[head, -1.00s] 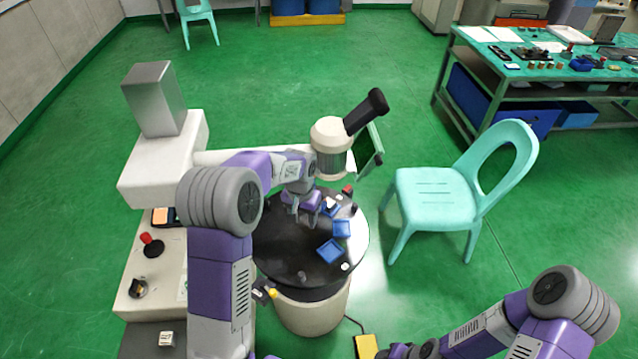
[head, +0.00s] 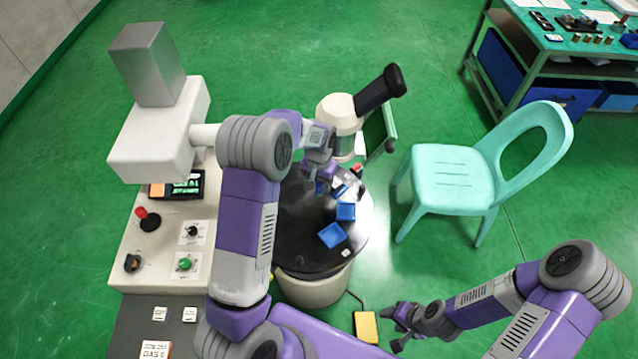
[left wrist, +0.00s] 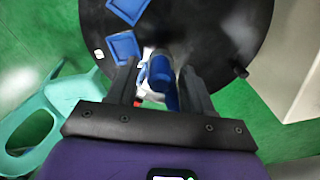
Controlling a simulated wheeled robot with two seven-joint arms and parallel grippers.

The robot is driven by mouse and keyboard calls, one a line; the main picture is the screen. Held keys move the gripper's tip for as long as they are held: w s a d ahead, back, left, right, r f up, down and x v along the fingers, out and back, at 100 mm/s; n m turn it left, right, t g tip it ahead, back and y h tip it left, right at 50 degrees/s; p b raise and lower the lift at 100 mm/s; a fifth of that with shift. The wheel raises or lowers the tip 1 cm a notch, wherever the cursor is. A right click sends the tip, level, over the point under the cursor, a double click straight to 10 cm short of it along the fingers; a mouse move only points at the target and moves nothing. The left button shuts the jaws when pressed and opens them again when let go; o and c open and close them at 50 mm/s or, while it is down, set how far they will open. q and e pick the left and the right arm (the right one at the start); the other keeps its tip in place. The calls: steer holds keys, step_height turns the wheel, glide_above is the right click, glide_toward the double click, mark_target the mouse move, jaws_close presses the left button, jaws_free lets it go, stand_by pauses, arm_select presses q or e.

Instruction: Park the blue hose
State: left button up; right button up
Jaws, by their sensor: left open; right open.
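In the left wrist view, a blue piece (left wrist: 163,83) with a whitish part beside it lies between the fingers of my left gripper (left wrist: 160,88). It looks like the blue hose, but its full length and ends are hidden. The jaws are apart, and I cannot tell whether either finger touches it. In the head view, my left gripper (head: 322,182) is over the back part of the round black table (head: 300,225), with a small bit of blue at its fingers. My right gripper (head: 398,328) is open and empty, low at the front, right of the table.
Two blue trays (head: 332,235) (head: 346,211) lie on the table. The white control console (head: 165,230) stands left, a turquoise chair (head: 450,180) right. A yellow pedal (head: 366,326) lies on the floor.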

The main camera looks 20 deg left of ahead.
arm_select(q)
steer(key=shift+f, duration=0.1)
jaws_close()
stand_by(0.3)
